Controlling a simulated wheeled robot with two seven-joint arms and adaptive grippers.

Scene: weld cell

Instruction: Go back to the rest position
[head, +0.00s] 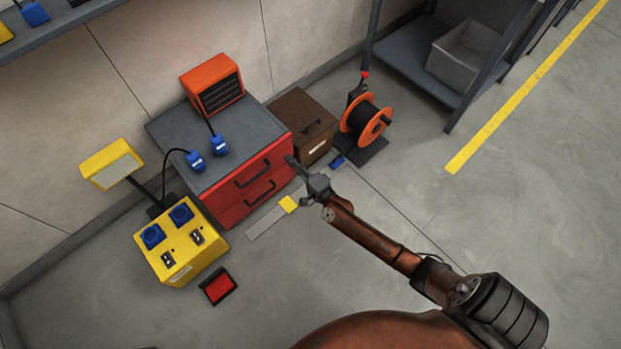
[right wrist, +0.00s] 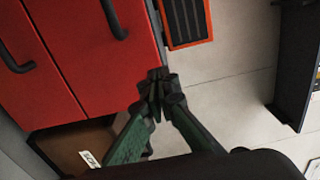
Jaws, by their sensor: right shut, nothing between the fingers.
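My right gripper (head: 304,176) reaches in from the lower right in the head view, in front of the right end of the red drawer cabinet (head: 250,190). In the right wrist view the fingertips of my right gripper (right wrist: 155,85) meet, with nothing between them. The cabinet's red front (right wrist: 85,60) and dark handles fill the upper left there. I cannot tell from these views whether the fingers touch the cabinet. My left gripper is not in view.
An orange heater (head: 213,85) and two blue plugs stand on the cabinet. A yellow socket box (head: 180,245) stands left, a brown box (head: 300,125) and orange cable reel (head: 365,120) right. A red tray (head: 218,286) lies in front.

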